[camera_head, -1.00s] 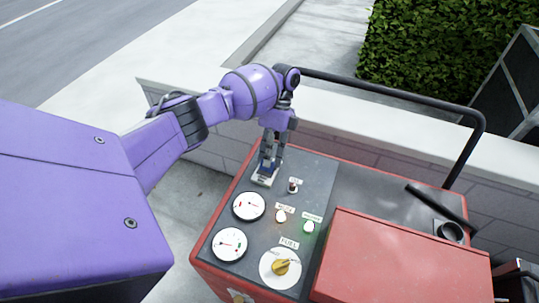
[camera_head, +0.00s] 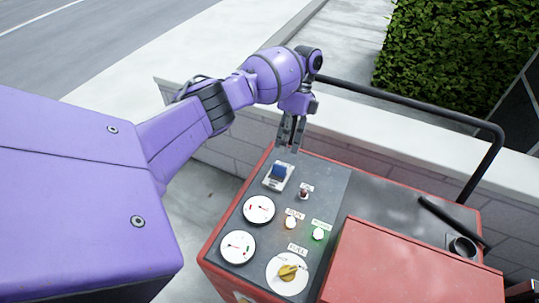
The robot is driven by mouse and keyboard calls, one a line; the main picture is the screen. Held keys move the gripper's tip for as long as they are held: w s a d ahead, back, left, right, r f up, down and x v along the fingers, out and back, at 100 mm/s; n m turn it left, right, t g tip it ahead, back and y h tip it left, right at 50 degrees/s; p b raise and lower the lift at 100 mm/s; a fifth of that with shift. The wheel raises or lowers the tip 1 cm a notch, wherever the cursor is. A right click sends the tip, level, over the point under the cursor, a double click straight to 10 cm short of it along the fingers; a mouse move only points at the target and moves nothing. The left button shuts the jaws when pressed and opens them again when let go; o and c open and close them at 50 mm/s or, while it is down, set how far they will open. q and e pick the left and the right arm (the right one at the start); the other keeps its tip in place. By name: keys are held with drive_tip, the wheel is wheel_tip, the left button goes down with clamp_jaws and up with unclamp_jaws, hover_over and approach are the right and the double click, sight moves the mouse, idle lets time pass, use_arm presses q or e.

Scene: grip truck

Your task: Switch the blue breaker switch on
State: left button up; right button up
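The blue breaker switch (camera_head: 279,170) sits in a white housing (camera_head: 276,183) at the far left corner of the dark control panel (camera_head: 327,188). Its blue part is in plain sight and nothing touches it. My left gripper (camera_head: 288,149) hangs just behind and above the switch, fingers pointing down, near the panel's back edge. It holds nothing that I can see. Its fingers are close together, and at this angle I cannot tell whether they are open or shut. My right gripper is not in view.
A raised red cover (camera_head: 410,265) stands at right. A black rail (camera_head: 420,101) runs behind.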

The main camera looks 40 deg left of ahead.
use_arm(q)
drive_tip(key=v, duration=0.5)
drive_tip(key=shift+w+r, duration=0.25)
drive_tip(key=shift+r, duration=0.05)
